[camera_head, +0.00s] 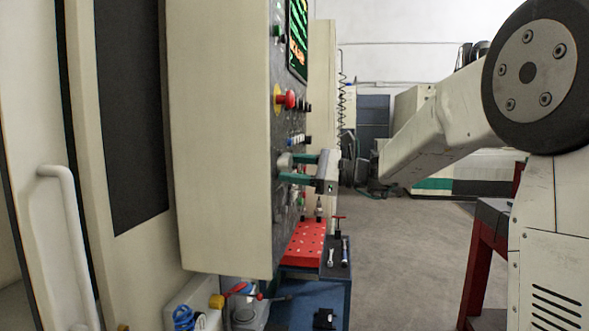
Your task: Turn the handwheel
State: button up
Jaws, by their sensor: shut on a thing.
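The handwheel (284,161) is a small grey round knob on the dark front of the machine's control panel, below the red button, seen nearly edge-on. My gripper (289,168) comes at it from the right, with one green finger above and one below. The fingers are shut on the handwheel and hide part of it. The wheel's face and its turn angle cannot be made out.
A red emergency button (289,98) and smaller switches (297,140) stick out of the panel close above my gripper. A red perforated block (304,243) and hand tools (331,258) lie on a blue cart (314,291) below. Open floor (400,250) lies to the right.

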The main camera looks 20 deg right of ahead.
dwell(0.4)
jog(key=o, duration=1)
jog(key=shift+d, duration=0.1)
jog(key=v, duration=0.7)
jog(key=shift+s+d, duration=0.25)
